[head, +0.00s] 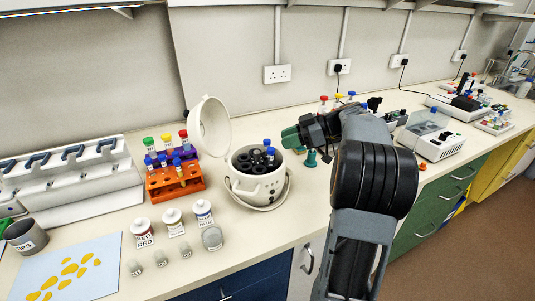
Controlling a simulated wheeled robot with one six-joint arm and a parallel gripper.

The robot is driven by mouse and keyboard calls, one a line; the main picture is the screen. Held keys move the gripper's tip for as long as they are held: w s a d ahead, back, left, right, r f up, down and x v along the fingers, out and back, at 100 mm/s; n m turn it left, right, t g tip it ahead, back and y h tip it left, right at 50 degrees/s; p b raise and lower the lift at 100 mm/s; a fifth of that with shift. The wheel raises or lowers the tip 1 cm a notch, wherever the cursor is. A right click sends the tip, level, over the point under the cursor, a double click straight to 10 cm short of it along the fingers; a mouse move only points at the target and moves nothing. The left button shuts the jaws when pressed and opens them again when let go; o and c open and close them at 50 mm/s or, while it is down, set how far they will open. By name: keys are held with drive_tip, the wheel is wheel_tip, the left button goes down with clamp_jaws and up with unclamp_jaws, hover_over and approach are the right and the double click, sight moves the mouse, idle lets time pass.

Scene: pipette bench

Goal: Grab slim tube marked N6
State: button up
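Slim capped tubes stand in several places, and I cannot read N6 on any of them. Blue-capped tubes (161,160) stand in an orange rack (178,188). Behind them, green-, yellow- and red-capped tubes (167,142) stand in a purple rack (188,153). Blue-capped tubes (270,153) also stand in the round white open-lidded vessel (256,190). More capped tubes (323,102) show behind my arm, partly hidden. My gripper (289,138) is above the bench, just right of the vessel, pointing left. Its fingers are not clear, and no tube shows in it.
Labelled bottles (143,233) and small vials stand in front of the orange rack. A grey cup (25,236) and a blue sheet with yellow shapes (75,277) lie left. A pipette stand (70,180) stands behind them. The vessel's raised lid (209,127) rises beside the racks.

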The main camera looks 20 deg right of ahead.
drive_tip(key=shift+p+x, duration=0.4)
drive_tip(key=shift+x, duration=2.5)
drive_tip(key=shift+c, duration=0.3)
clamp_jaws()
drive_tip(key=shift+r, duration=0.15)
